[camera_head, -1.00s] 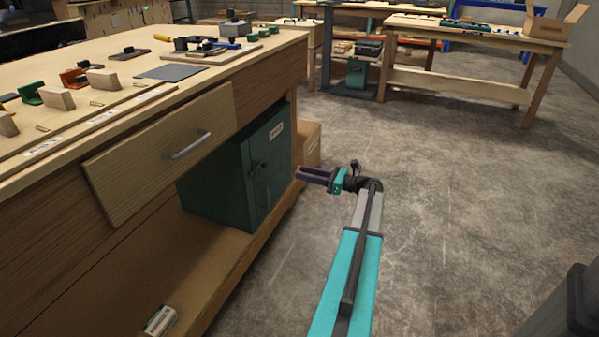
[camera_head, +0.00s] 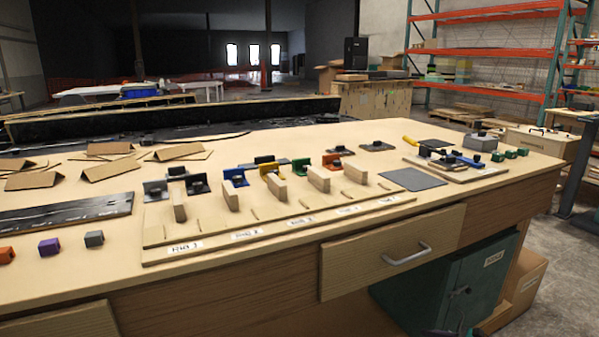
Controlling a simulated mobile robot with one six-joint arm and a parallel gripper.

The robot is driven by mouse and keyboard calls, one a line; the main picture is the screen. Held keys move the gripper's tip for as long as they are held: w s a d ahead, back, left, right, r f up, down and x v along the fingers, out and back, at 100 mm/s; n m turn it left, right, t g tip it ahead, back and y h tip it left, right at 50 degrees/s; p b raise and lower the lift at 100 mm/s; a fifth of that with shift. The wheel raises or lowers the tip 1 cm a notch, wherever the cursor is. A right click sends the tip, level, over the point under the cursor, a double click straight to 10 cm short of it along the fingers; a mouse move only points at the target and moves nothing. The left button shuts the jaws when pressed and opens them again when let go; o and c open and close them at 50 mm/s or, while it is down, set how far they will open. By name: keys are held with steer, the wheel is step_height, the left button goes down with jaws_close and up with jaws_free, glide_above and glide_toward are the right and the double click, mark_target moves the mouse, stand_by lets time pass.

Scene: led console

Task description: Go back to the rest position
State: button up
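My arm is out of the picture, apart from a small dark sliver at the bottom edge in front of the green cabinet (camera_head: 455,290), which may be the top of my gripper. Its fingers do not show clearly, so I cannot tell whether they are open or shut or hold anything. The workbench (camera_head: 260,275) fills the lower half of the head view. Its drawer (camera_head: 350,266), with a metal handle (camera_head: 407,254), looks shut or nearly so.
A wooden board (camera_head: 215,252) on the bench carries coloured holders and upright wooden blocks. Small coloured cubes (camera_head: 49,247) lie at left near folded cardboard pieces (camera_head: 110,168). A grey mat (camera_head: 413,180) and a tool board (camera_head: 450,172) are at right. Open floor (camera_head: 562,270) shows at far right.

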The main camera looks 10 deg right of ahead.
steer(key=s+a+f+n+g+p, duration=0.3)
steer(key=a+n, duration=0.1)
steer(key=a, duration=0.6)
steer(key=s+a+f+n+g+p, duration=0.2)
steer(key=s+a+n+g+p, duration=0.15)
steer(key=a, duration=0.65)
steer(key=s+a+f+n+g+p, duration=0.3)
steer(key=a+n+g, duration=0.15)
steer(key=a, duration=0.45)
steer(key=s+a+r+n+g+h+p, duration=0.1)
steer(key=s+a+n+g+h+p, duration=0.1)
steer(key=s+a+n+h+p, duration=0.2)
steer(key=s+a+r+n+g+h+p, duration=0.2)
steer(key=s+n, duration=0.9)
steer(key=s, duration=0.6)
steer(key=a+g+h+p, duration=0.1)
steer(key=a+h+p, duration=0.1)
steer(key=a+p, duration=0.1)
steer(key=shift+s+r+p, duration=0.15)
steer(key=shift+p, duration=0.35)
